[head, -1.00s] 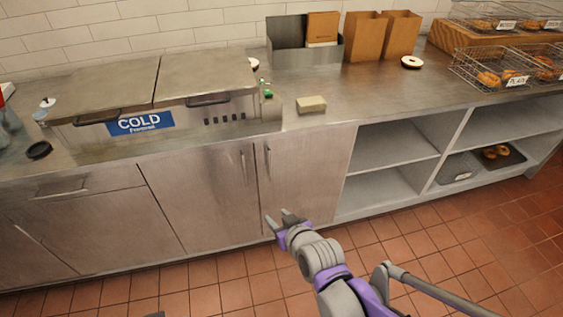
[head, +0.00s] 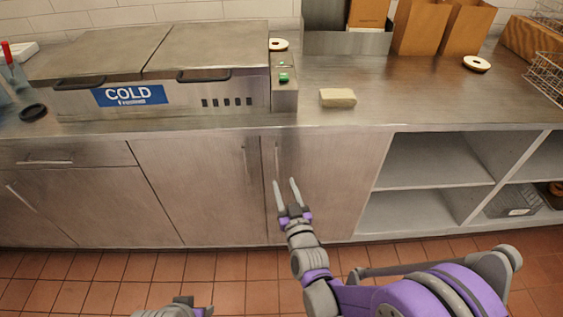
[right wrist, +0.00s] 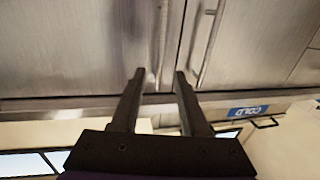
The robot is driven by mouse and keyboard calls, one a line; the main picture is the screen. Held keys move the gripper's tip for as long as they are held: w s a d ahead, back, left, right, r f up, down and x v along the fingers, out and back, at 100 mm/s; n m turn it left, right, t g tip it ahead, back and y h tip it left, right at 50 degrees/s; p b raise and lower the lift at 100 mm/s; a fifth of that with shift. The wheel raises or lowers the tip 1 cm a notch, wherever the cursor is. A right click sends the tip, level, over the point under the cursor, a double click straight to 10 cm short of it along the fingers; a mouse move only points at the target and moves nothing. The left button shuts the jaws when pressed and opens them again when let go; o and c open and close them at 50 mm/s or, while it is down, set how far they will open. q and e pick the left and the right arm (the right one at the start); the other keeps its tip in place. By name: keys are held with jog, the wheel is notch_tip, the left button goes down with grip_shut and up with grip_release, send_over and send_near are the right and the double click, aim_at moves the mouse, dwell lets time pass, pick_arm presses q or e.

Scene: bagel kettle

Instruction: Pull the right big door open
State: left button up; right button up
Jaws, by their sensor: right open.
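The right big door (head: 335,175) is a steel cabinet door, shut, below the counter. Its vertical bar handle (head: 277,157) is near its left edge. My right gripper (head: 284,182) is open and empty in front of this door, fingers pointing up toward the handle's lower part. In the right wrist view, which is upside down, the handle (right wrist: 161,40) lines up with the gap between the open fingers (right wrist: 159,76); contact cannot be told. The left big door (head: 200,185), with its own handle (head: 246,160), is shut. Only a piece of my left arm shows at the bottom edge.
A cold unit (head: 190,100) with a blue COLD label sits on the counter above the doors. A pale block (head: 337,98) lies on the counter (head: 420,105). Open shelves (head: 430,165) are right of the door. The tiled floor (head: 100,285) in front looks clear.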

aim_at(277, 164)
jog(key=w, duration=0.3)
jog(key=w+a, duration=0.1)
jog(key=w, duration=0.2)
jog(key=w+a, duration=0.1)
jog(key=w, duration=0.2)
jog(key=shift+w+b, duration=0.4)
grip_shut()
dwell(0.9)
